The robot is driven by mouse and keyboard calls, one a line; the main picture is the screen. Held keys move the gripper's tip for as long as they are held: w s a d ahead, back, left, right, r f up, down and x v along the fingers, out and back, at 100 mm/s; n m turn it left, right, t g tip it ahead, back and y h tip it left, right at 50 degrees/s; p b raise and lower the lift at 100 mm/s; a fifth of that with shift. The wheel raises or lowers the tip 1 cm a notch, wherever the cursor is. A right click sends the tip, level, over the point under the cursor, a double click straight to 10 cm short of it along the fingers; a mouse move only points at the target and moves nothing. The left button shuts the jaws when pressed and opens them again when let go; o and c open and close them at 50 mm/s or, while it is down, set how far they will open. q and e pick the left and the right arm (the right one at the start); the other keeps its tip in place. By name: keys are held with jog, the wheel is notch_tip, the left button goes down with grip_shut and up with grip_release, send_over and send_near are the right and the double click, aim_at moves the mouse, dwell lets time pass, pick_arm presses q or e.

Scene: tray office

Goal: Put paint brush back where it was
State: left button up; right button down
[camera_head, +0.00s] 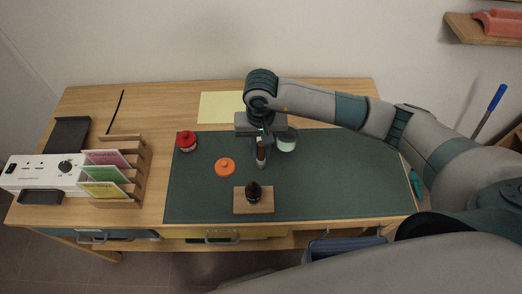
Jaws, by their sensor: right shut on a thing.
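My right gripper (262,139) is over the dark green mat (330,190), reaching in from the right and pointing down. It is shut on a slim upright thing with a brown part and a pale lower part, which looks like the paint brush (261,155). Whether its lower end touches the mat I cannot tell. A glass jar (286,143) with pale contents stands just right of the gripper, partly hidden by it. My left gripper is not in view.
A red-lidded jar (186,141), an orange lidded thing (225,167) and a wooden block (240,207) bearing a dark round object (254,191) stand on the mat. The mat's right side is clear.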

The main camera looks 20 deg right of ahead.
jog(key=shift+f+p, duration=0.35)
jog(key=shift+f, duration=0.7)
jog(key=shift+f+b, duration=0.2)
jog(key=shift+b, duration=0.1)
jog(key=c, duration=1.6)
grip_release()
jog(key=shift+r, duration=0.15)
